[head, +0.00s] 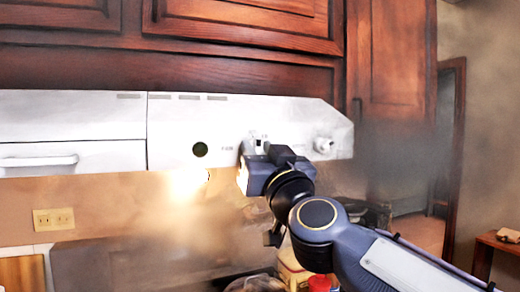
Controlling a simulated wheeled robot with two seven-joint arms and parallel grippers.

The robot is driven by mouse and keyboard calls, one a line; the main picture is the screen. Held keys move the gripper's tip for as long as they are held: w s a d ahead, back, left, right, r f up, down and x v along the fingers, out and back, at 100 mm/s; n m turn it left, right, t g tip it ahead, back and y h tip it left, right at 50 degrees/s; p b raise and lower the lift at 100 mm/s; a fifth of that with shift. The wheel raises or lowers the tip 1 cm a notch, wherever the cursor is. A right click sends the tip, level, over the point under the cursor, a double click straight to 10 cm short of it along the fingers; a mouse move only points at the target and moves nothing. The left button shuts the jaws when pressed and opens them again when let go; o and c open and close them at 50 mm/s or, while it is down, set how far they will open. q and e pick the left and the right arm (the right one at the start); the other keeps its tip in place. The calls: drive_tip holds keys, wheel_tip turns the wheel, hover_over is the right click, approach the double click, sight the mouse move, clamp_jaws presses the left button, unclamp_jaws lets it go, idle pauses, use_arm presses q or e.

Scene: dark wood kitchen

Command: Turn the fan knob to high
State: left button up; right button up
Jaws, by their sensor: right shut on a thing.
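The white range hood (178,128) runs under the dark wood cabinets. My right gripper (255,160) is up against the hood's front face, its arm coming in from the lower right. Its jaws are shut on the fan knob, which is mostly hidden behind the gripper, so its setting cannot be read. A white knob (323,146) shows uncovered to the right of the gripper, and a dark round spot (200,149) lies to its left. My left gripper is not in view.
Wood cabinets (240,25) hang directly above the hood. Below are a lit wall, an outlet (54,219), and a red-topped item (320,283) beneath my right arm. A wooden table (497,243) stands at far right. The space in front of the hood's left part is clear.

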drive_tip(key=m+h+p, duration=0.2)
drive_tip(key=m, duration=0.2)
drive_tip(key=shift+a+r+p, duration=0.1)
drive_tip(key=shift+r+p, duration=0.1)
drive_tip(key=shift+p, duration=0.15)
drive_tip(key=m+h+p, duration=0.2)
drive_tip(key=m, duration=0.2)
drive_tip(key=m+h+p, duration=0.2)
drive_tip(key=m, duration=0.3)
drive_tip(key=shift+p, duration=0.4)
drive_tip(key=m+g+h+p, duration=0.1)
drive_tip(key=m, duration=0.2)
drive_tip(key=m+g+p, duration=0.1)
drive_tip(key=m, duration=0.2)
drive_tip(key=shift+h, duration=0.3)
drive_tip(key=shift+f+m+g, duration=0.1)
drive_tip(key=shift+m+g, duration=0.8)
drive_tip(key=shift+m, duration=1.2)
drive_tip(key=o, duration=1)
drive_tip(key=shift+c, duration=0.2)
